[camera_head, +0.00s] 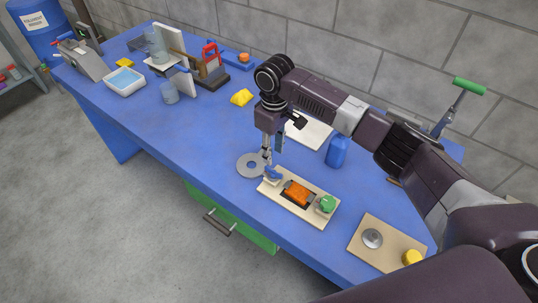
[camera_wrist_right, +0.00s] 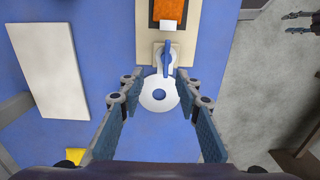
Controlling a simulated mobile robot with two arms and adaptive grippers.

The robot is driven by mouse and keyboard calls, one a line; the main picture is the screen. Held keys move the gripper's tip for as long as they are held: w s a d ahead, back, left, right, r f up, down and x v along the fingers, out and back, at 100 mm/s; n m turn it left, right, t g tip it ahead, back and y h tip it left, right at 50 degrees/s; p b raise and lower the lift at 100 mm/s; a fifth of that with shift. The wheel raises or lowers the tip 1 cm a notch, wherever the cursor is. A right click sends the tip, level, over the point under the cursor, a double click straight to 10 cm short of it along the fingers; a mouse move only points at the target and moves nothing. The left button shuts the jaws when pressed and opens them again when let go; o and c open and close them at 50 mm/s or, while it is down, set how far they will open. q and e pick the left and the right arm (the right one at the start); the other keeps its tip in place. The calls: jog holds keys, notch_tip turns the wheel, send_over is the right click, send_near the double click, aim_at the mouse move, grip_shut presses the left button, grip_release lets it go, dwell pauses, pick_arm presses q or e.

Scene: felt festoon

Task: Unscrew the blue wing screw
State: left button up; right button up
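The blue wing screw (camera_head: 273,173) stands at the left end of a cream board (camera_head: 290,217); in the right wrist view its blue wing (camera_wrist_right: 167,55) shows upright over a pale round base. My right gripper (camera_head: 267,157) points down close to it, and its lower fingers partly overlap the screw in the head view. In the right wrist view the right gripper's fingers (camera_wrist_right: 155,82) are spread with nothing between them, and the screw lies just beyond their tips. Two dark separated fingers at that view's top right look like my left gripper (camera_wrist_right: 298,22); it is not in the head view.
The board also carries an orange block (camera_head: 298,193) and a green knob (camera_head: 326,205). A grey ring (camera_head: 246,167) lies flat beside the board. Another board (camera_head: 375,262) lies at the right.

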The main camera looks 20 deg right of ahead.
aim_at(274, 170)
jog(key=shift+s+f+p, duration=0.6)
jog(key=shift+s+f, duration=0.6)
jog(key=shift+f, duration=0.05)
notch_tip(274, 170, down, 3)
jog(key=shift+w+a+r, duration=0.1)
jog(key=shift+w+r, duration=0.05)
jog(key=shift+r, duration=0.05)
jog(key=shift+w+f+p, duration=0.25)
jog(key=shift+f+p, duration=0.1)
jog(key=shift+f, duration=0.45)
pick_arm(q)
jog(key=s+r, duration=0.1)
jog(key=s, duration=0.5)
jog(key=shift+r+g, duration=0.4)
pick_arm(e)
grip_shut()
